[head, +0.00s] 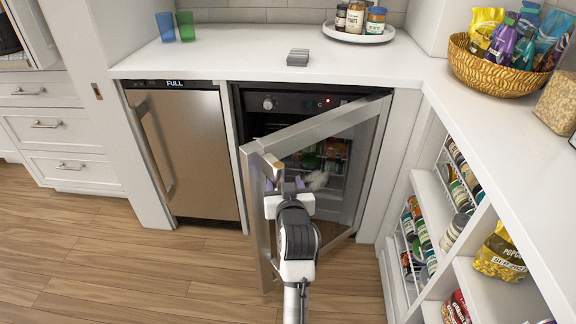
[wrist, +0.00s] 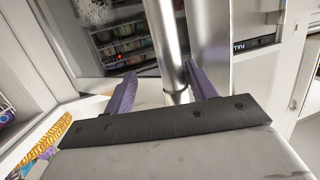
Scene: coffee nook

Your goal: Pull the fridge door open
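The glass fridge door (head: 340,150) with a steel frame stands partly open, hinged at the right and swung out toward me. Its steel bar handle (head: 263,240) runs along the free left edge. My gripper (head: 286,186) is at the upper part of the handle. In the wrist view the handle bar (wrist: 168,45) passes between the two purple fingers (wrist: 160,72), close to the right finger, with a gap to the left one. The fingers are spread. Whether the right finger touches the bar is unclear. The fridge interior (head: 335,155) shows stocked shelves behind the glass.
A steel appliance marked FULL (head: 190,150) stands shut just left of the fridge. Open shelves with jars (head: 450,215) border the right side, under a white counter (head: 500,125). The wooden floor (head: 150,275) at the front left is clear.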

